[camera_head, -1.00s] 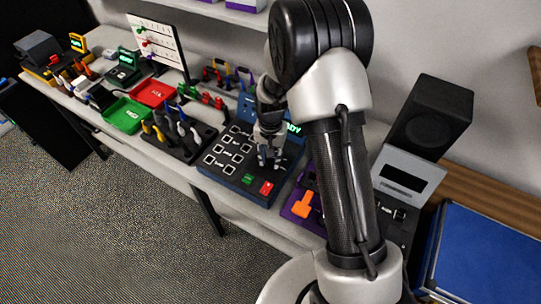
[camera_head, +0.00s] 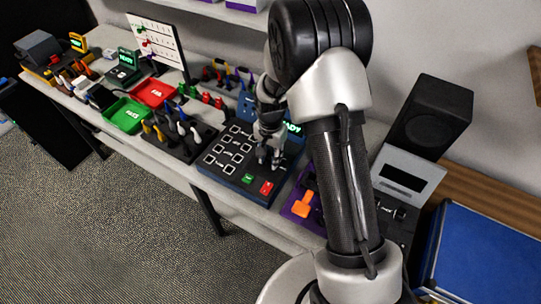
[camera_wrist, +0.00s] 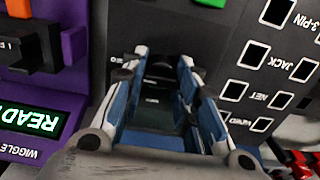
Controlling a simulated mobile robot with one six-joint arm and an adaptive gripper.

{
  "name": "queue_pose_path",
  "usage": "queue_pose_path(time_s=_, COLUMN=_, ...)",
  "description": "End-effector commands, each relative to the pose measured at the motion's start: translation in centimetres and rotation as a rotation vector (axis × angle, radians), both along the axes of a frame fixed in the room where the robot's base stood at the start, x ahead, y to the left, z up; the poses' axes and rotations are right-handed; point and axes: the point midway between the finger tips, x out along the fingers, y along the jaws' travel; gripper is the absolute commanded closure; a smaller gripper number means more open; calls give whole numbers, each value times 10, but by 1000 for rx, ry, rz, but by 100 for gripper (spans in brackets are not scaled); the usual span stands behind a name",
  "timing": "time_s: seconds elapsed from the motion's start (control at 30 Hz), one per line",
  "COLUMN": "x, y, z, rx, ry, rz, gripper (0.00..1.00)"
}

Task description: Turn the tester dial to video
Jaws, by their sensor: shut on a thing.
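The tester is a dark blue box (camera_head: 213,171) with rows of white-framed sockets, a green button (camera_head: 248,178) and a red button (camera_head: 266,187). My gripper (camera_head: 268,161) points down onto the right part of its top, and a green-lit display behind it is partly covered. In the wrist view my gripper (camera_wrist: 158,66) is shut on the small black dial (camera_wrist: 160,72), with one finger on each side. The fingers hide much of the dial, and I cannot read its pointer or the label it faces. Socket labels such as JACK and NET show to the right.
A purple wiggle unit (camera_head: 291,209) with an orange lever (camera_head: 302,204) stands close on the right. A black holder with several cable plugs (camera_head: 178,146) and green (camera_head: 124,115) and red (camera_head: 153,93) trays lie left. A speaker (camera_head: 432,116) stands far right.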

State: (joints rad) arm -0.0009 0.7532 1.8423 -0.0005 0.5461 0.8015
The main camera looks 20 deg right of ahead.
Motion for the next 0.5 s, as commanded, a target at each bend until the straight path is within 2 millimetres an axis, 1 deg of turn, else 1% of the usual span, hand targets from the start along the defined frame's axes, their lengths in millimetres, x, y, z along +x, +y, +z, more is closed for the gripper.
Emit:
queue_pose_path(time_s=0.07, x=0, y=0, z=0, rx=1, ry=1, rz=-3, gripper=96)
queue_pose_path(time_s=0.1, x=0, y=0, z=0, rx=1, ry=1, rz=-2, gripper=70)
queue_pose_path(time_s=0.4, x=0, y=0, z=0, rx=0, ry=0, rz=-1, gripper=51)
queue_pose_path(time_s=0.5, x=0, y=0, z=0, rx=0, ry=0, rz=-1, gripper=51)
